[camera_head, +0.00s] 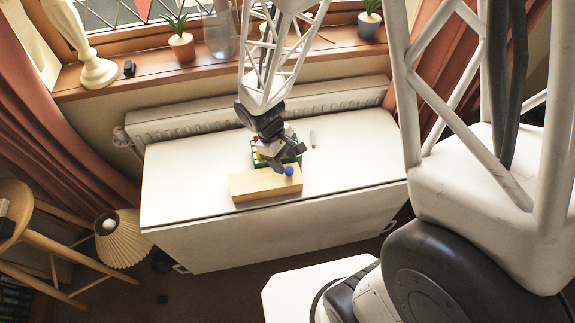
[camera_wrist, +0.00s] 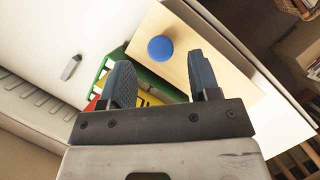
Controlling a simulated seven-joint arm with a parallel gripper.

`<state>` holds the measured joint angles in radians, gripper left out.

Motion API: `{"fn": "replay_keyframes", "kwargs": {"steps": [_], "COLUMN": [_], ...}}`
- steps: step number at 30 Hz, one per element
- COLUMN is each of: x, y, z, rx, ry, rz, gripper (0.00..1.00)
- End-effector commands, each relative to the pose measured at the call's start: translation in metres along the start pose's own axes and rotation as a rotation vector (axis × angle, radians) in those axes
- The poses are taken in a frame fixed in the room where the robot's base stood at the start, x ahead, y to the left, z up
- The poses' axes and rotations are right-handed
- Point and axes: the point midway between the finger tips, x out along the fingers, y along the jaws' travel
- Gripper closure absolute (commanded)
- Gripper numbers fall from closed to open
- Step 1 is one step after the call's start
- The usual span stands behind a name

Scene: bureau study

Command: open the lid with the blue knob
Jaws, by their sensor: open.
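A pale wooden lid or box top (camera_head: 262,185) lies on the white bureau surface, and its blue knob (camera_head: 289,171) sits toward the right end. In the wrist view the blue knob (camera_wrist: 160,48) stands on the light wood (camera_wrist: 190,45), beyond my fingertips. My gripper (camera_head: 281,163) is open and empty, just above and behind the knob. In the wrist view my two fingers (camera_wrist: 160,80) are spread, with the knob ahead of the gap between them. I cannot tell whether either finger touches the wood. What lies under the lid is hidden.
A green tray (camera_wrist: 104,72) with red and yellow pieces is behind the wood, partly hidden by my gripper. A small grey object (camera_head: 313,139) lies to its right. A radiator (camera_head: 200,115) stands behind the white bureau top (camera_head: 180,180). The top's left side is clear.

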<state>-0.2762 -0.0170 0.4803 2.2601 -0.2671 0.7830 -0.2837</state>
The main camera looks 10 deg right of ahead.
Motion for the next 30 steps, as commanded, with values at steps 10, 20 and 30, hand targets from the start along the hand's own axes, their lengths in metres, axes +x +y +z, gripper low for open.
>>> {"fn": "replay_keyframes", "kwargs": {"steps": [10,20,30], "x": [0.028,0.030,0.030], "y": [0.000,0.000,0.000], "z": [0.000,0.000,0.000], "rx": [-0.001,-0.001,-0.001], "ry": [-0.001,0.000,0.000], "rz": [0.000,0.000,0.000], "gripper": [0.44,0.44,0.96]}}
